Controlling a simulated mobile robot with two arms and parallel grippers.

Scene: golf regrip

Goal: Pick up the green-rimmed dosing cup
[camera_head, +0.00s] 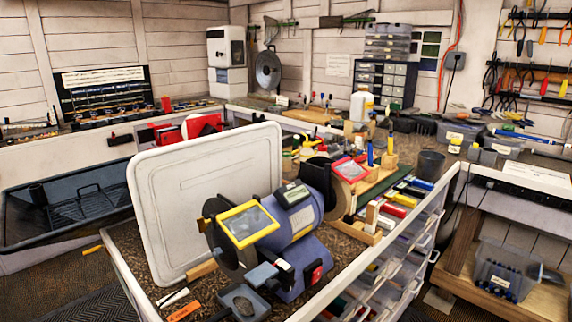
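I cannot make out a green-rimmed dosing cup anywhere in the head view. It may be hidden behind the upright white panel (205,190) or among the small items on the bench, or be too small to tell. A dark cup (430,164) stands on the right part of the bench; no green rim shows on it. A white bottle (361,106) stands farther back. Neither of my grippers is in view.
A blue bench grinder (300,225) with yellow-framed shield (247,224) fills the near bench, in front of the white panel. Drawers (405,275) lie below its right edge. A dark tub (40,225) is at left, a clear bin (507,270) at lower right. The benches are crowded.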

